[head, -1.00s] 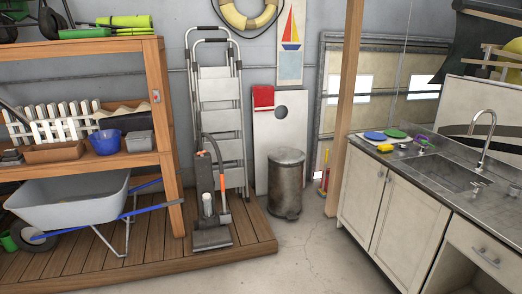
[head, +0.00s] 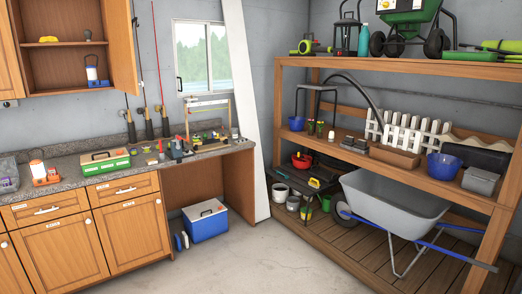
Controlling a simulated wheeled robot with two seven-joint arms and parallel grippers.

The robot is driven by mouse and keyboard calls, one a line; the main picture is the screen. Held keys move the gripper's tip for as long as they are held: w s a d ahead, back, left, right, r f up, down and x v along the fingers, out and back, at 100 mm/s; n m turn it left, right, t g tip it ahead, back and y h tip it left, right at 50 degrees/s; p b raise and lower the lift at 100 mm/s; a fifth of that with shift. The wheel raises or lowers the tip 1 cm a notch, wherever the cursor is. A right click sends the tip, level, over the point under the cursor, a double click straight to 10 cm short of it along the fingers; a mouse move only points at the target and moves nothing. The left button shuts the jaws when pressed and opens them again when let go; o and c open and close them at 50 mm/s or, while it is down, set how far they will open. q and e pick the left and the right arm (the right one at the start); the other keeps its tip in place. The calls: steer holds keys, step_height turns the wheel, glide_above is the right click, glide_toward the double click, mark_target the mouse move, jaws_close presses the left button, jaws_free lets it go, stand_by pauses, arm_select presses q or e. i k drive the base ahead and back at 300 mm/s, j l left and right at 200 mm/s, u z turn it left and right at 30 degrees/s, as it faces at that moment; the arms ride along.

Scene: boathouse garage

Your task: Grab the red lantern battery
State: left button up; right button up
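I cannot make out a red lantern battery for certain. Several small items, some red, lie near the tackle box area on the granite counter (head: 68,178), too small to identify. A lantern with an orange-red top and base (head: 38,168) stands at the counter's left end. A blue-based lantern (head: 92,72) stands in the open upper cabinet, and a dark lantern (head: 345,38) stands on the top shelf of the wooden rack. Neither of my grippers is in view.
A green toolbox (head: 105,161) sits on the counter. A blue cooler (head: 205,221) stands on the floor under it. A wheelbarrow (head: 395,207) stands on the wooden rack's deck (head: 350,238) at right. The concrete floor (head: 235,265) in front is clear.

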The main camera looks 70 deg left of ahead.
mark_target(52, 171)
steer(key=u, duration=3.7)
steer(key=i+j+u, duration=0.1)
steer(key=i+u, duration=0.25)
steer(key=i, duration=1.5)
steer(key=i+j+z, duration=0.1)
steer(key=i, duration=0.75)
